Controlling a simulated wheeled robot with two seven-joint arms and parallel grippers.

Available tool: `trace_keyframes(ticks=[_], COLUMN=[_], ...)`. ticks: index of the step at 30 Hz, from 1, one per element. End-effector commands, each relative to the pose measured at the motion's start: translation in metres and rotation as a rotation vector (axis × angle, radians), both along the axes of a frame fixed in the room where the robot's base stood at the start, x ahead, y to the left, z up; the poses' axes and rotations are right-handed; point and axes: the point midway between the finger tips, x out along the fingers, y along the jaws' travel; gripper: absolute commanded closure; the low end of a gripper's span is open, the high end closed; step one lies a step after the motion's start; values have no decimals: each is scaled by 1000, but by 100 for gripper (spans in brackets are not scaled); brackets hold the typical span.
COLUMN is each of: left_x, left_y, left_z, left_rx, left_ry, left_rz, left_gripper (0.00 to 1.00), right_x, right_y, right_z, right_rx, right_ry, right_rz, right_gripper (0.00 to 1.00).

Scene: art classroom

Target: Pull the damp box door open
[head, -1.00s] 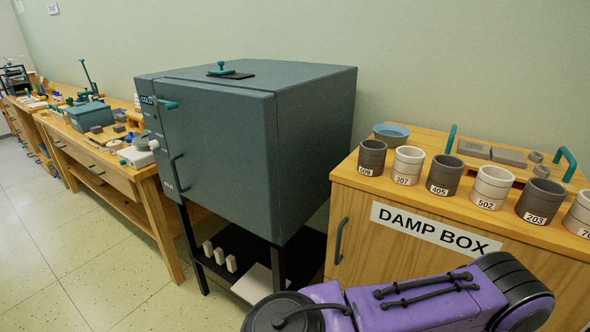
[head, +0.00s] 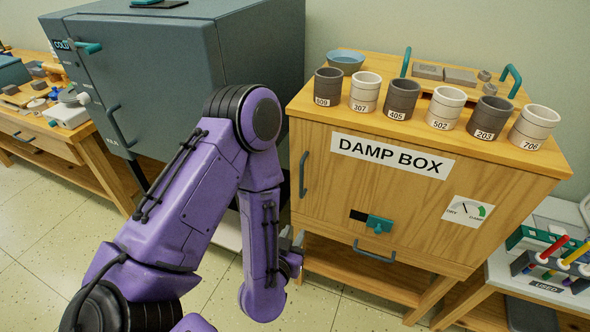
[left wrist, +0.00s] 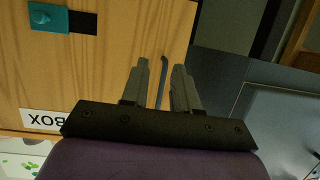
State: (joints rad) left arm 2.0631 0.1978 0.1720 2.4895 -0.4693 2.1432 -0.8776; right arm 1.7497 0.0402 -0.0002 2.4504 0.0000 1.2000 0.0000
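The damp box (head: 330,210) is a wooden cabinet with a shut front door and a white "DAMP BOX" label (head: 392,156). A dark vertical handle (head: 304,174) is at the door's left edge. A teal latch (head: 379,223) with a black plate sits lower on the front. My left gripper (head: 291,242) is just below the handle in the head view, by the cabinet's left edge. In the left wrist view, my left gripper (left wrist: 162,83) is open, and the handle (left wrist: 163,68) shows between its fingers, seemingly beyond the tips. My right gripper is out of view.
Several labelled cups (head: 403,99), a blue bowl (head: 346,61) and a tray with teal handles stand on top. A grey-green kiln-like cabinet (head: 150,90) stands close at left. A white table with tools is at right.

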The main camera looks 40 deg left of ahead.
Motion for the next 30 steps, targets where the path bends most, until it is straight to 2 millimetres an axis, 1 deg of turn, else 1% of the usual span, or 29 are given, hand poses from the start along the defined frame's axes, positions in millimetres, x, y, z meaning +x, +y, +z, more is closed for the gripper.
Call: trace_keyframes(ticks=[1, 3, 6, 7, 11, 14, 15, 16, 18, 22, 25, 30], left_x=[11, 19, 22, 23, 33, 47, 56, 63, 78, 101, 112, 118], left_y=[1, 5, 9, 11, 16, 24, 28, 32, 39, 49, 53, 56], left_z=[29, 61, 86, 89, 91, 90, 95, 96, 96, 94, 93, 92], left_rx=[29, 69, 99, 103, 107, 106, 107, 107, 108, 110, 111, 111], left_ry=[-97, -199, -272, -282, -294, -293, -292, -291, -291, -290, -289, -288], left_rz=[24, 64, 112, 120, 135, 137, 139, 139, 137, 134, 130, 128], left_gripper=[71, 71, 71, 71, 71, 71, 71, 71, 71, 71, 71, 71], right_x=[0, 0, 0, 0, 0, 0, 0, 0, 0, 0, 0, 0], right_y=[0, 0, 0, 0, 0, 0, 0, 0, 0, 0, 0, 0], right_z=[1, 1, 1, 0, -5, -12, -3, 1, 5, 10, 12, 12], right_rx=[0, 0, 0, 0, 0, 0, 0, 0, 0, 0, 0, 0], right_ry=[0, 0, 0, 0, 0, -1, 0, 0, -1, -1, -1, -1], right_rz=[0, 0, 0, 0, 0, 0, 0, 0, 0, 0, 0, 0], right_gripper=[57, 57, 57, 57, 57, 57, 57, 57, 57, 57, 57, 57])
